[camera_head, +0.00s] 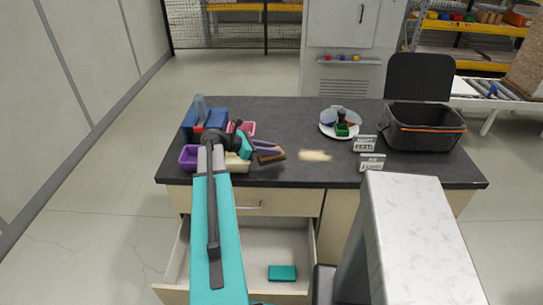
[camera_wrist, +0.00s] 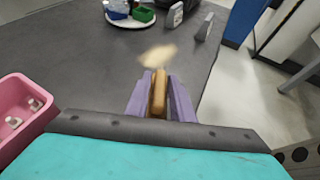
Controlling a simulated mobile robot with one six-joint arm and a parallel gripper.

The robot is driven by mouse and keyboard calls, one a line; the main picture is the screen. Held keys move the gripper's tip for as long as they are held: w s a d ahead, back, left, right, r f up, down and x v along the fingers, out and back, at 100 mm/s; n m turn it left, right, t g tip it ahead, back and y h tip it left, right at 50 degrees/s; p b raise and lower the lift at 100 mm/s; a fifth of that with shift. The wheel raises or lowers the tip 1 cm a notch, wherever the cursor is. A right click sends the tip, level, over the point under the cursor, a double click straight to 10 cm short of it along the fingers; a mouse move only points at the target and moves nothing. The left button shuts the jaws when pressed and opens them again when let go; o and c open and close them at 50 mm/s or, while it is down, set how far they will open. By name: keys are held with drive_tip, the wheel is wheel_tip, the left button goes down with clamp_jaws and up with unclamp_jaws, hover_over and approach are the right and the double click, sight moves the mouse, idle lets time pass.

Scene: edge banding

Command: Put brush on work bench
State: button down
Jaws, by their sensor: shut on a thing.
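My gripper (camera_head: 268,149) is at the left part of the dark work bench (camera_head: 280,115), over its top. Its purple fingers are shut on the brush (camera_head: 271,158), a small brown wooden piece. In the wrist view the brush (camera_wrist: 158,93) sits upright in the picture between the two fingers (camera_wrist: 159,98). Whether the brush touches the bench top or hangs just above it, I cannot tell. Part of the brush is hidden by the fingers.
A beige patch (camera_head: 315,155) lies right of the brush. Blue, purple and pink bins (camera_wrist: 22,112) stand at the left. A round plate (camera_head: 340,131), label stands (camera_head: 372,162) and a black basket (camera_head: 422,130) are at the right. A drawer (camera_head: 260,250) is open below.

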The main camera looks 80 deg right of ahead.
drive_tip(key=shift+f+p, duration=0.55)
drive_tip(key=shift+f, duration=1.2)
drive_tip(key=shift+f, duration=0.1)
drive_tip(key=c, duration=1.5)
unclamp_jaws()
drive_tip(key=shift+c, duration=0.2)
drive_tip(key=b+v, duration=0.3)
drive_tip(key=v, duration=0.9)
drive_tip(key=shift+d, duration=0.1)
